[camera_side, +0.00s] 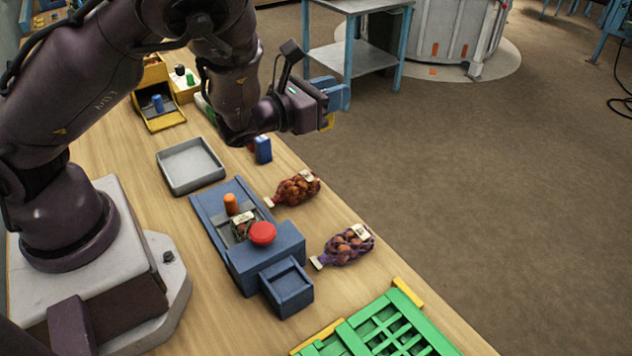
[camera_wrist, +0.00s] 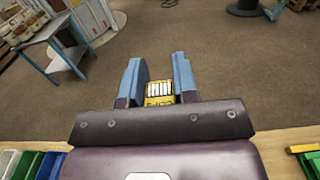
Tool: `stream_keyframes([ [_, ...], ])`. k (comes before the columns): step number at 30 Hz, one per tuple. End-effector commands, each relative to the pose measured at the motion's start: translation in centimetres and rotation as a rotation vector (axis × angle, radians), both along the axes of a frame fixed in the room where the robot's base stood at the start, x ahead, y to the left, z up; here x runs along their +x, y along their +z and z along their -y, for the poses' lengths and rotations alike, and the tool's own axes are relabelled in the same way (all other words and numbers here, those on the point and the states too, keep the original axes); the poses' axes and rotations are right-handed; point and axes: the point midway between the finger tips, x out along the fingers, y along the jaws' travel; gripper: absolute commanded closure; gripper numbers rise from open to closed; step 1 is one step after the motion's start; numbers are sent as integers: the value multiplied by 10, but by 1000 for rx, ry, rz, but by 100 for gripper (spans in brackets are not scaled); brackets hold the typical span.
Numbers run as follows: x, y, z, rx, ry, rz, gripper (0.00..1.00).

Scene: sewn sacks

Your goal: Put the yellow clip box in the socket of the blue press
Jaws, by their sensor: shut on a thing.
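My gripper (camera_side: 338,97) has blue fingers and is raised above the floor side of the bench, beyond its right edge. It is shut on the yellow clip box, of which a yellow bit (camera_side: 328,122) shows under the fingers. In the wrist view the yellow clip box (camera_wrist: 159,94), with pale bars across its top, sits between the two blue fingers (camera_wrist: 159,78). The blue press (camera_side: 265,255) stands on the bench, lower and nearer the camera, apart from the gripper. It has a red knob, an orange peg and an open square recess (camera_side: 287,280) at its near end.
Two net sacks, orange-brown (camera_side: 297,188) and purple (camera_side: 348,246), lie right of the press. Another small sack (camera_side: 243,224) is on the press bed.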

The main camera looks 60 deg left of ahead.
Motion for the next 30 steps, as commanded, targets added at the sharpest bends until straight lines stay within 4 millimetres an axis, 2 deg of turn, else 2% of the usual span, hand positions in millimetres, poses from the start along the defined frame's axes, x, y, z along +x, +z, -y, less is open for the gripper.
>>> stream_keyframes([
  [14,0,0,0,1,1,2,100],
  [17,0,0,-9,1,20,2,100],
  [20,-2,-4,-34,2,78,0,100],
  [23,-10,-17,-73,3,175,-3,100],
  [26,-28,-33,-122,3,317,-4,100],
  [30,-66,-53,-186,3,544,-4,100],
])
